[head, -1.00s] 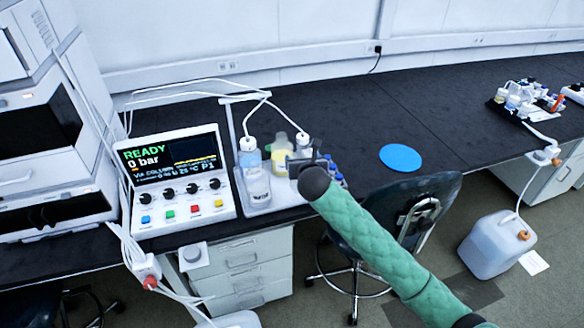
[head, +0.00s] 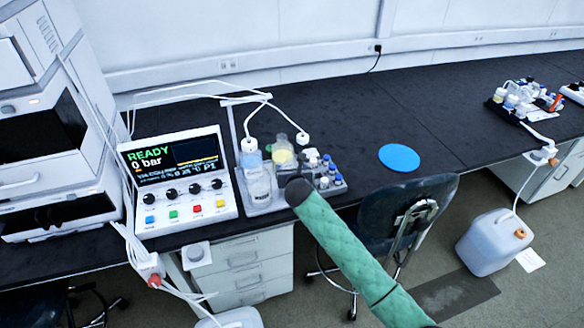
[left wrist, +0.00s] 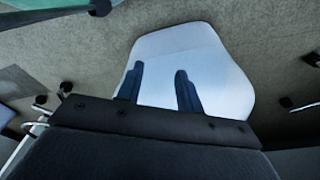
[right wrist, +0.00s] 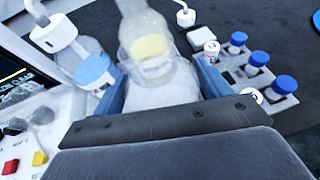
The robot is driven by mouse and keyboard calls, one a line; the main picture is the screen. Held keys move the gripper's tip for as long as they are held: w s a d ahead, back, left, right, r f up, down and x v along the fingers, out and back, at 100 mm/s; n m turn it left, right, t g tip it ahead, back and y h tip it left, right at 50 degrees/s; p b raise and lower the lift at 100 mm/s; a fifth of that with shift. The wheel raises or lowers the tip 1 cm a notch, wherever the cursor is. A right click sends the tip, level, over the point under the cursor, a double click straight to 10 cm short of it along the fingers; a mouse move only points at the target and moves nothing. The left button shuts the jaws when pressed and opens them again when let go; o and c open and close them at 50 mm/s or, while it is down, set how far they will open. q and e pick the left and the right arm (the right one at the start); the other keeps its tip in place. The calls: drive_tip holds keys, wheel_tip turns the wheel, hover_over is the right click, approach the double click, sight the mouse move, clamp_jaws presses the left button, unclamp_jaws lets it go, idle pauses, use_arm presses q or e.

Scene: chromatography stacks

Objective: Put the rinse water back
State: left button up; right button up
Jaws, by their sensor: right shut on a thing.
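My right gripper (right wrist: 160,85) is shut on a clear bottle (right wrist: 165,97), its blue fingers on either side. In the head view my arm hides these fingers. A flask with yellow liquid (head: 283,157) stands just behind; it also shows in the right wrist view (right wrist: 150,46). A clear bottle with a pale label (head: 259,187) shows at the front of the white tray (head: 262,208); I cannot tell whether it is the held one. My left gripper (left wrist: 160,88) is open and empty, above a pale jug (left wrist: 205,55).
A capped bottle with tubing (head: 250,158) stands at the tray's left. A rack of blue-capped vials (head: 325,174) is at its right, the control box (head: 180,180) at its left.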

drive_tip(key=o, duration=1.5)
drive_tip(key=shift+f, duration=0.1)
